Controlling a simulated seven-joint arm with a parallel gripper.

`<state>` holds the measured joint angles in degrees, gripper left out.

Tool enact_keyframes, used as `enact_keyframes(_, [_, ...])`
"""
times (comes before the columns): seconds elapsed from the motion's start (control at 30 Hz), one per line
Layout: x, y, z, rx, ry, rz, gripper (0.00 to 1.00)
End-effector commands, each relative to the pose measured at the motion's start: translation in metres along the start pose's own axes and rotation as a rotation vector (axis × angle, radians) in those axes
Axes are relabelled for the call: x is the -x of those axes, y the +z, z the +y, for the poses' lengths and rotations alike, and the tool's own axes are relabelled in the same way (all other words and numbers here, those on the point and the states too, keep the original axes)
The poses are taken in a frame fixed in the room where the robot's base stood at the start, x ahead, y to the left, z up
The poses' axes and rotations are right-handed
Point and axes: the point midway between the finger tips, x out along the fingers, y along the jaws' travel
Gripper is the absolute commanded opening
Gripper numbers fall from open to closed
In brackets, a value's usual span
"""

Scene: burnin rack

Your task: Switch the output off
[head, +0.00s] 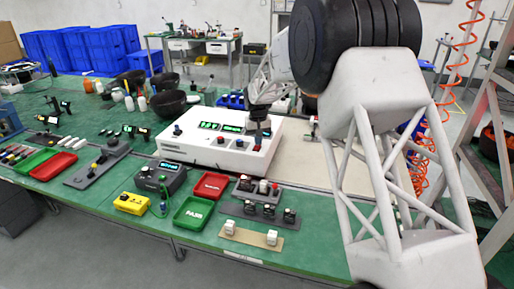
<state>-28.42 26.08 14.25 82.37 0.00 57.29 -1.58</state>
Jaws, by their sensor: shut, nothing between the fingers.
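A white bench unit (203,151) with lit green displays (222,127) stands in the middle of the green table. A dark knob (178,130) sits at the left of its sloped top, and a red button (221,140) lies below the displays. Another small round control (239,143) is to the right of it. My gripper (261,138) is shut and empty, pointing down over the right part of the unit's panel. A small red part shows just below the fingertips. I cannot tell whether the fingers touch it, and they hide part of the panel.
In front of the unit are a dark meter (160,178), a yellow device (131,203), a red tray (210,186), a green tray (193,213) and switch blocks (262,210). Dark bowls (168,103) stand behind it. A pale flat board (304,158) lies to the right.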

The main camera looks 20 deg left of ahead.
Motion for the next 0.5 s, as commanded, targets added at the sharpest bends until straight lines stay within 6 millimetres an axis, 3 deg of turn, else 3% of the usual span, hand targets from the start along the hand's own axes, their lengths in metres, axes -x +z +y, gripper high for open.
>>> enact_keyframes(0.5, [-0.0055,0.0001,0.0,0.0,0.0,0.0,0.0])
